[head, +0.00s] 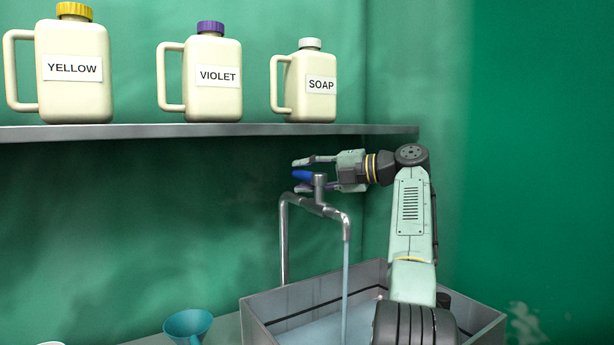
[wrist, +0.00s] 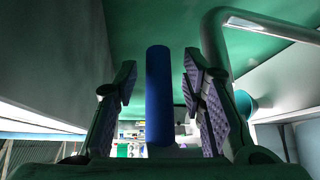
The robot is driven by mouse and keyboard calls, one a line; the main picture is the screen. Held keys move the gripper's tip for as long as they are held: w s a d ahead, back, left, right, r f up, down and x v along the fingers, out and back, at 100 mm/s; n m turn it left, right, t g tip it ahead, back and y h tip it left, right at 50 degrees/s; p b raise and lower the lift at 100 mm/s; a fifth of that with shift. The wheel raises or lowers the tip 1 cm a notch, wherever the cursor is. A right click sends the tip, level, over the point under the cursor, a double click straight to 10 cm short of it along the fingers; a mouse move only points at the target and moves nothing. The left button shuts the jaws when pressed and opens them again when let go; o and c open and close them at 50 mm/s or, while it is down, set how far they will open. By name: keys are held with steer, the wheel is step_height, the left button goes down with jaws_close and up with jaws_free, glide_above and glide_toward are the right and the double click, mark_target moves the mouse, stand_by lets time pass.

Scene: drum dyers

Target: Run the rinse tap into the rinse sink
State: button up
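The rinse tap (head: 284,235) is a bent metal pipe with a blue lever handle (head: 301,175) on top. A pale stream of water (head: 346,280) runs from its spout down into the grey rinse sink (head: 270,320), where bluish water shows. My gripper (head: 297,176) is at the handle, with its fingers apart. In the wrist view the blue handle (wrist: 159,105) stands between the two open padded fingers, with a gap visible on each side. The tap pipe (wrist: 213,50) shows at the right there. My arm hides part of the sink.
A metal shelf (head: 200,130) runs just above my gripper. It bears the YELLOW jug (head: 75,95), VIOLET jug (head: 213,95) and SOAP jug (head: 312,100). A teal funnel (head: 188,325) is at the lower left. A green wall stands close behind the tap.

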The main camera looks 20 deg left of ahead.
steer(key=d, duration=0.7)
steer(key=shift+s+d+r, duration=0.2)
steer(key=shift+s+r, duration=0.2)
steer(key=shift+r, duration=0.05)
